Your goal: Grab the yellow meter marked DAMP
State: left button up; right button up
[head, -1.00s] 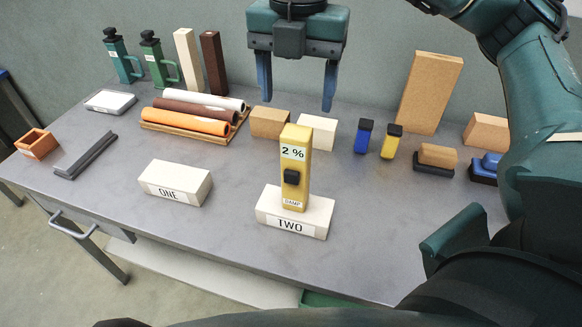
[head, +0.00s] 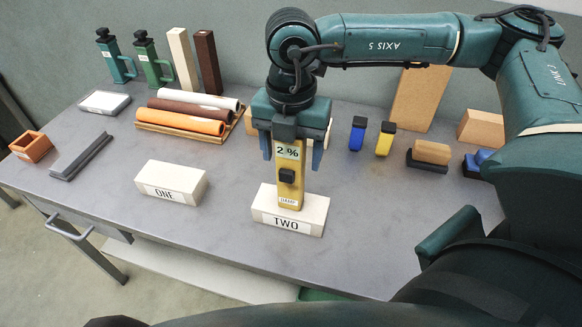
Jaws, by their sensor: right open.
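The yellow meter (head: 290,190) stands upright on the white block labelled TWO (head: 309,213). It shows a "2 %" label near its top, a black knob, and a small DAMP label at its foot. My right gripper (head: 290,158) is open and points down around or just behind the meter's upper part, one finger to each side. I cannot tell whether the fingers touch it. My left gripper is not in view.
The white block labelled ONE (head: 171,181) stands to the left, with bare tabletop between. Orange, brown and white rolls (head: 190,115) lie on a wooden rack behind. Blue (head: 357,133) and yellow (head: 385,138) small items stand to the right. The table's front edge is clear.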

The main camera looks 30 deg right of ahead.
jog(key=shift+f, duration=0.1)
jog(key=c, duration=1.2)
